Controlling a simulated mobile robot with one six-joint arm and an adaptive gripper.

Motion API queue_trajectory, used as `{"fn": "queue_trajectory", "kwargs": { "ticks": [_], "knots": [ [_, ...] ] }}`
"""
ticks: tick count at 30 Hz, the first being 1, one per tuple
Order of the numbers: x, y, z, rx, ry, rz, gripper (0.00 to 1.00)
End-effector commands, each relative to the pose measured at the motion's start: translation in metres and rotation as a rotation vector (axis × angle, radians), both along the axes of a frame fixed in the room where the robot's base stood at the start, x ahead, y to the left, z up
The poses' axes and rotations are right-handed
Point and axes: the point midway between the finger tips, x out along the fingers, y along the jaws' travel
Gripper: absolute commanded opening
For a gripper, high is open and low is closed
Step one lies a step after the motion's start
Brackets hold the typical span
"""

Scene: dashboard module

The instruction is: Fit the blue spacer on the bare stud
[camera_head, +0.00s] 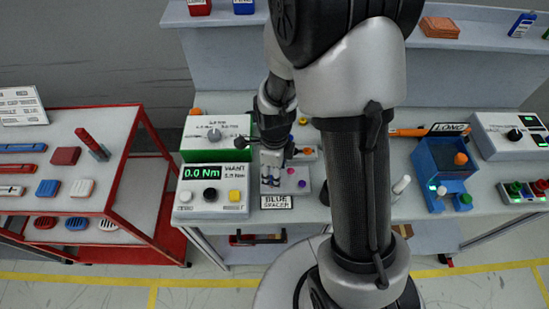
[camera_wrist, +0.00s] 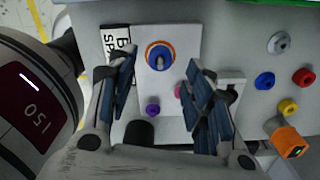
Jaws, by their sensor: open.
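My gripper (camera_wrist: 158,66) is open, with its blue-padded fingers spread on either side of a light plate (camera_wrist: 184,25). In the wrist view a blue ring (camera_wrist: 151,51) with an orange rim and a blue-grey centre sits on the plate between the fingertips, beside a label (camera_wrist: 117,40) that reads BLUE SPACER in the head view (camera_head: 276,202). I cannot tell whether this ring is around a stud. A purple piece (camera_wrist: 152,110) and a partly hidden pink piece (camera_wrist: 178,92) are nearer the palm. A separate blue round piece (camera_wrist: 264,80) lies to the right. No bare stud is clearly visible.
Grey (camera_wrist: 278,42), red (camera_wrist: 303,77) and yellow (camera_wrist: 287,106) round pieces and an orange block (camera_wrist: 288,140) lie right of the plate. In the head view, a meter reading 0.0 Nm (camera_head: 203,171) stands close to my gripper's left.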

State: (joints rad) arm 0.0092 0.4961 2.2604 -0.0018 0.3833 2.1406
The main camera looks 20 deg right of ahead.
Motion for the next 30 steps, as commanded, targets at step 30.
{"fn": "queue_trajectory", "kwargs": {
  "ticks": [30],
  "knots": [
    [0.0, 0.0, 0.087, 0.001, 0.001, 0.0, 0.47]
  ]
}}
